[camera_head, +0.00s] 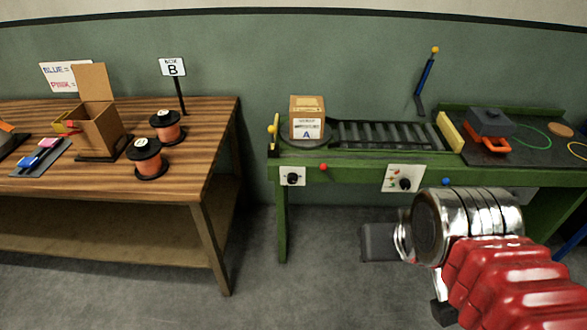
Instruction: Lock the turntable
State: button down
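The turntable (326,139) shows as a dark round plate at the left end of the green conveyor bench (350,172). A cardboard box (307,107) with a white label marked "A" stands on it and hides much of it. A yellow-knobbed lever (273,128) stands at the turntable's left edge. A white panel with a black knob (292,178) and a red button (323,167) are on the bench front below.
Rollers (383,134) run right from the turntable to a yellow bar (450,132). A second knob panel (403,178) and a blue button (446,181) are on the bench front. A wooden table (205,165) with spools (147,158) stands left, across a floor gap.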

aim_at(324, 167)
jog(key=u, duration=0.6)
jog(key=i, duration=0.95)
jog(key=u, duration=0.45)
